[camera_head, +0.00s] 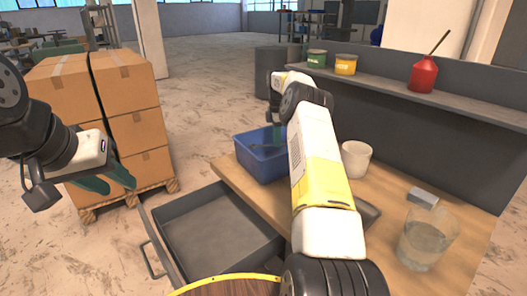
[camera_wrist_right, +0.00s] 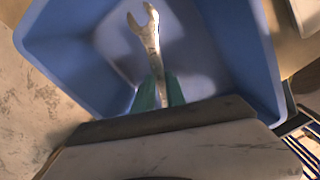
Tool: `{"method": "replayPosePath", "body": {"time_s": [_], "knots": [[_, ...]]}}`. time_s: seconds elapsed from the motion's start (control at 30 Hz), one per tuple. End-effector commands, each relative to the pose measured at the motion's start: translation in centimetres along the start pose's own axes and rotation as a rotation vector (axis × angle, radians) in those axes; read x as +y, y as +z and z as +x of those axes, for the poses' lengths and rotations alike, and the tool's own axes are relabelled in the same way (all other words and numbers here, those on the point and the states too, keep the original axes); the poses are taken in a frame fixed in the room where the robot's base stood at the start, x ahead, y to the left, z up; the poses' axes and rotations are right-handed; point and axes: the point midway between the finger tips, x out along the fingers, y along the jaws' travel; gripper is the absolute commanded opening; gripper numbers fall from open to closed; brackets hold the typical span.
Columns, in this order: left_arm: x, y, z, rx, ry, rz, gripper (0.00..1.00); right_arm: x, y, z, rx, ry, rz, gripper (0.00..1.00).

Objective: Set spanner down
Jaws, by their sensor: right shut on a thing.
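The spanner (camera_wrist_right: 149,35) is a grey metal wrench with an open jaw at its far end. My right gripper (camera_wrist_right: 160,93) is shut on its handle, with the green fingers on either side. Spanner and fingertips are over or inside the blue bin (camera_wrist_right: 75,62); I cannot tell whether the spanner touches the floor of the bin. In the head view the blue bin (camera_head: 262,166) stands on the wooden bench, and my right arm partly hides its right side. My left gripper (camera_head: 108,183) is empty, its green fingers apart, left of the bench near the cartons.
An open grey drawer (camera_head: 215,235) juts out from the bench (camera_head: 375,228). A white cup (camera_head: 356,158), a grey block (camera_head: 422,196) and a clear beaker (camera_head: 424,241) stand on the bench. A shelf (camera_head: 440,100) behind holds tins and a red oil can (camera_head: 424,75). Stacked cartons (camera_head: 130,95) are at left.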

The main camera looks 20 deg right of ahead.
Motion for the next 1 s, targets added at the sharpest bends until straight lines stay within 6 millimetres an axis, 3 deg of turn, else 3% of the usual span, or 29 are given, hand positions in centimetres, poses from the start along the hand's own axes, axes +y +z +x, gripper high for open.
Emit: {"method": "replayPosePath", "body": {"time_s": [0.27,0.5,0.87,0.9,1.0], "knots": [[0.0,0.0,0.0,0.000,0.000,0.000,0.36,0.0,0.0,2.7,0.000,-0.002,0.002,0.00],[0.0,0.0,0.0,0.000,0.000,0.000,0.36,0.0,0.0,6.3,0.000,0.000,0.003,0.00],[0.0,0.0,0.0,0.000,0.000,0.000,0.36,0.1,0.0,6.7,0.000,0.001,0.003,0.00],[0.0,0.0,0.0,0.000,0.000,0.000,0.36,0.0,0.0,6.8,0.000,0.001,0.003,0.18],[0.0,0.0,0.0,0.000,0.000,0.000,0.36,0.0,0.0,6.8,0.000,0.001,0.003,0.37]]}}
